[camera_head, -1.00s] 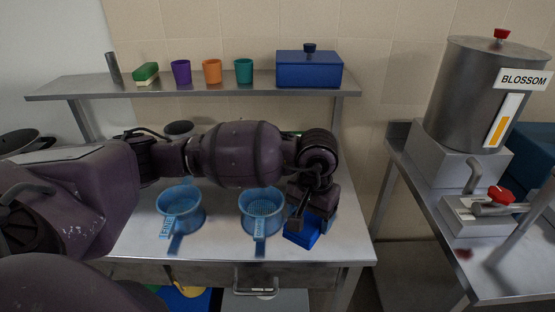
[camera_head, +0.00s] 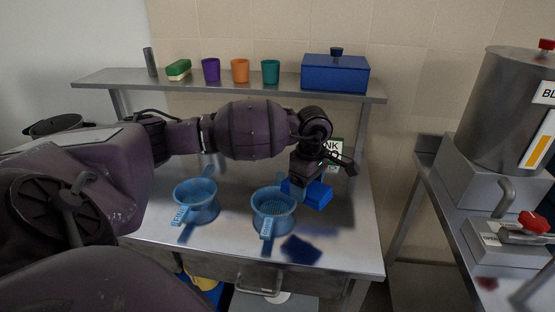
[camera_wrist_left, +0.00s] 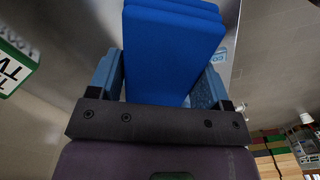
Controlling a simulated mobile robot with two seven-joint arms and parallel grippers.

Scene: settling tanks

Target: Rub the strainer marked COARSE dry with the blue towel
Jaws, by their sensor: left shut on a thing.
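Two light-blue strainers with handles stand on the steel table, a left one (camera_head: 197,207) and a right one (camera_head: 273,213). Each handle has a tag too small to read surely, so I cannot tell which says COARSE. My left gripper (camera_head: 299,186) is shut on the folded blue towel (camera_head: 318,196), just behind and right of the right strainer. The towel is above the table, with a dark shadow below it. In the left wrist view the towel (camera_wrist_left: 172,50) sits between the fingers of the left gripper (camera_wrist_left: 158,88). My right gripper is not in view.
A shelf (camera_head: 230,90) behind holds a sponge (camera_head: 178,69), purple, orange and teal cups and a blue lidded box (camera_head: 335,74). A sign (camera_head: 331,150) stands behind my left wrist. A metal tank (camera_head: 507,110) stands on the right bench. The table's front right is clear.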

